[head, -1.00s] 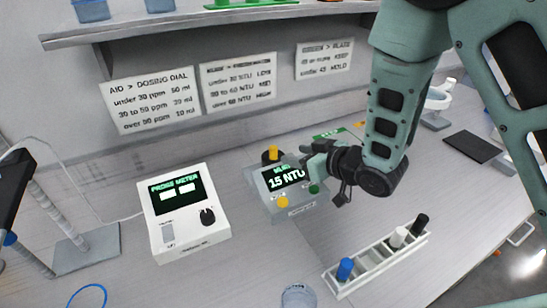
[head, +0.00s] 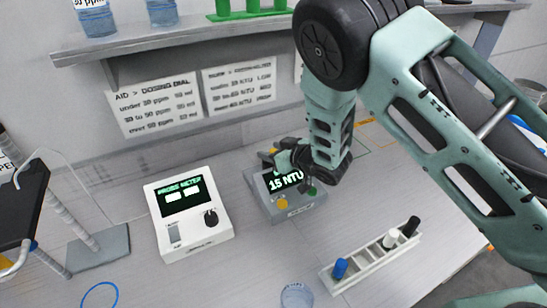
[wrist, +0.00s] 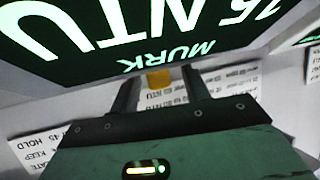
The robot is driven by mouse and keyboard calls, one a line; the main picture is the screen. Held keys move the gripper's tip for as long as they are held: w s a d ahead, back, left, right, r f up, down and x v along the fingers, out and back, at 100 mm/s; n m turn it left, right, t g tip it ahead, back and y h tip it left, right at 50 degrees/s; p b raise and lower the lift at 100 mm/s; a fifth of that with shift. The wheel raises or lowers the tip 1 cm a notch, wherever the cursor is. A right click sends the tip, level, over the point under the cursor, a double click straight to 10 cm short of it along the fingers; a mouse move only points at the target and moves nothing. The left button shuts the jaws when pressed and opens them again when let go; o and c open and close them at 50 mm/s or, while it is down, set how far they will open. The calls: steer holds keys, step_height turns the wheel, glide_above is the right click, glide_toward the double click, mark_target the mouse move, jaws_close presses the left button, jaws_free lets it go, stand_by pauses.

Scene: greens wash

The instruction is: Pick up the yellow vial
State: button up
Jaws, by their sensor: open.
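The yellow vial (wrist: 159,78) shows in the wrist view as a small yellow shape between my two fingertips, with a gap on each side. In the head view my gripper (head: 277,158) is at the back top of the murk meter (head: 292,208), which reads 15 NTU, and largely hides the vial there. My gripper is open, its fingers on either side of the vial, not closed on it. I cannot tell from the wrist view how deep the vial sits between the fingers.
The probe meter (head: 193,240) stands to the left. A white rack (head: 375,262) with blue, white and black-capped vials is at the front right. A shelf (head: 190,35) overhangs the wall signs (head: 155,105). A clear round container (head: 296,296) sits at the front edge.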

steer(key=shift+c, duration=0.4)
jaws_close()
